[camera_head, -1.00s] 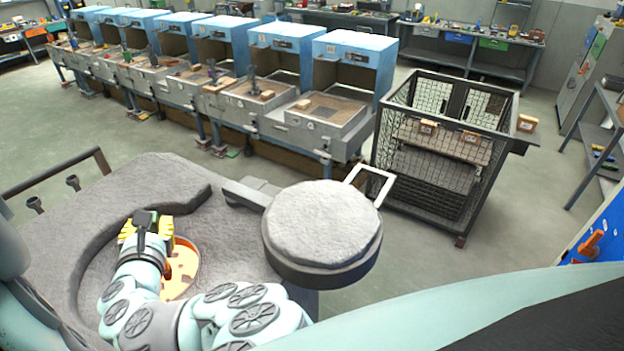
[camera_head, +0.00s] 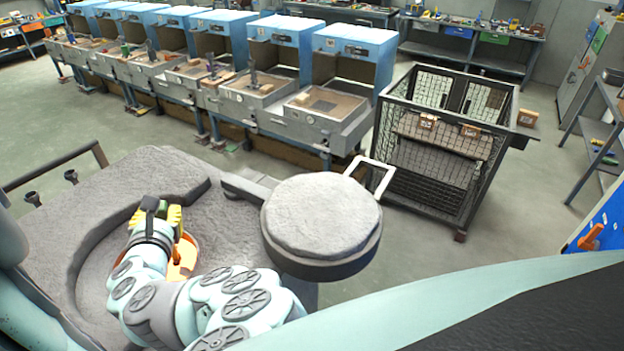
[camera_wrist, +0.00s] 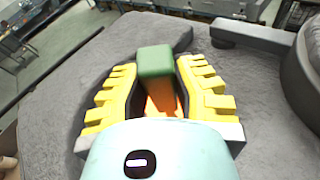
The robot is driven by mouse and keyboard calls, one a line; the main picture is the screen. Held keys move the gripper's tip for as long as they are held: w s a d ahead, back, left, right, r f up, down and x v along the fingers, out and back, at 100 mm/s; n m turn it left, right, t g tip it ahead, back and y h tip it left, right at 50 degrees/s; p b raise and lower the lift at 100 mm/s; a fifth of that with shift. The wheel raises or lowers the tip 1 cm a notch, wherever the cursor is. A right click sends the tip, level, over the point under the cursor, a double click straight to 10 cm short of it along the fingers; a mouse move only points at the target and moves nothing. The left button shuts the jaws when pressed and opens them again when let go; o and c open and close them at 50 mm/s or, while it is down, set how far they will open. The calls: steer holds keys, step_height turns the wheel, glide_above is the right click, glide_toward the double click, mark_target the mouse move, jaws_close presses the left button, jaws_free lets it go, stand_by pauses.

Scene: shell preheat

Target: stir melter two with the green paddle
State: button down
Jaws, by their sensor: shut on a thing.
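The green paddle's handle (camera_wrist: 156,64) stands between the yellow fingers of my gripper (camera_wrist: 155,88) in the wrist view. My gripper (camera_head: 160,214) is shut on it. In the head view my gripper is over the round opening of a grey melter (camera_head: 225,225). An orange glowing pool (camera_head: 184,262) shows in the opening, partly hidden by my gripper and arm. Orange also shows below the handle in the wrist view. The paddle's lower end is hidden. No number shows on the melter.
A round grey lid (camera_head: 320,213) with a white handle (camera_head: 375,172) is swung to the right of the opening. A black wire cage cart (camera_head: 438,150) stands behind it. A row of blue-hooded stations (camera_head: 352,45) runs along the back. Open floor lies between.

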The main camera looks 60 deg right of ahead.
steer(key=w+a+r+b, duration=0.1)
steer(key=w+a, duration=0.3)
steer(key=w, duration=0.1)
steer(key=shift+r, duration=0.3)
steer(key=shift+s+a, duration=0.1)
steer(key=shift+a, duration=0.1)
steer(key=s+a, duration=0.3)
steer(key=shift+f, duration=0.15)
steer(key=shift+d, duration=0.1)
